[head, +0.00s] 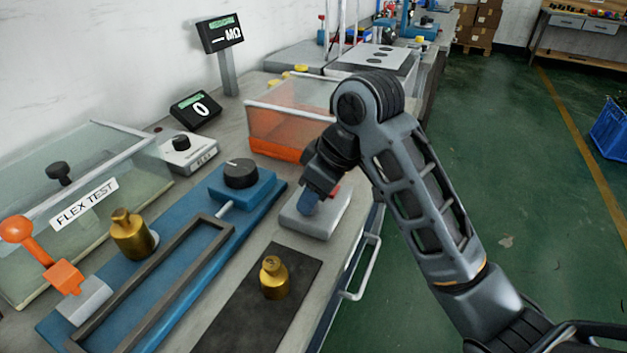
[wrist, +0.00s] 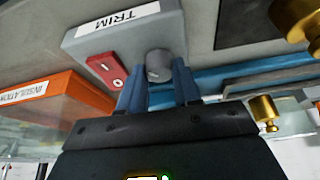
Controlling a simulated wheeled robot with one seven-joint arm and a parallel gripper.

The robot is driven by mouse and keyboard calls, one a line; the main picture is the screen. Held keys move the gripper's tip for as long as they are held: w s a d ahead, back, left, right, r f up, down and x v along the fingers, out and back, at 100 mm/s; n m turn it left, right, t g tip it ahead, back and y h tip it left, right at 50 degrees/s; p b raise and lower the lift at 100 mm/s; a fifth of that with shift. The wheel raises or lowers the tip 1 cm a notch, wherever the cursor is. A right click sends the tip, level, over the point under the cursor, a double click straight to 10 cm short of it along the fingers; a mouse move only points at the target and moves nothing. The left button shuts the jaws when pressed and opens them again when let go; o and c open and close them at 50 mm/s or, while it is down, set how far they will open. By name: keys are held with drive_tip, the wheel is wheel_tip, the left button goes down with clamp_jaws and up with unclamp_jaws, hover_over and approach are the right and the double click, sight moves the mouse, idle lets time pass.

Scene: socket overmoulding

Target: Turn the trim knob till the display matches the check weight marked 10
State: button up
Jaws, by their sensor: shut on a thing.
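The grey trim box (wrist: 120,35), labelled TRIM, carries a small grey round knob (wrist: 159,66). My gripper (wrist: 159,84) has its two blue fingers on either side of this trim knob and is shut on it. In the head view my gripper (head: 309,203) comes down on the trim box (head: 324,226) and hides the knob. A black display (head: 195,109) shows 0. One brass weight (head: 274,279) stands on a dark mat (head: 232,318), another brass weight (head: 131,237) on the blue rig. I cannot read a mark on either.
A red switch (wrist: 108,70) sits beside the knob. An orange clear-walled INSULATION box (head: 277,147) stands behind the trim box. A second display (head: 220,34) reads MΩ on a post. A blue rig (head: 257,195) with a black knob and a FLEX TEST cover (head: 100,165) lie left.

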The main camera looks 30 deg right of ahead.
drive_tip(key=m+p, duration=0.1)
drive_tip(key=p, duration=0.1)
drive_tip(key=m+h+p, duration=0.1)
drive_tip(key=m+p, duration=0.1)
drive_tip(key=p, duration=0.1)
drive_tip(key=m+h+p, duration=0.1)
drive_tip(key=m+p, duration=0.1)
drive_tip(key=shift+s+a+r+t, duration=0.15)
drive_tip(key=shift+a+r+t, duration=0.05)
drive_tip(key=shift+r+t, duration=0.1)
drive_tip(key=m+h+p, duration=0.1)
drive_tip(key=m+p, duration=0.2)
drive_tip(key=shift+f+p, duration=0.2)
drive_tip(key=shift+p, duration=0.15)
drive_tip(key=shift+f, duration=0.1)
drive_tip(key=o, duration=1)
drive_tip(key=shift+v, duration=3.85)
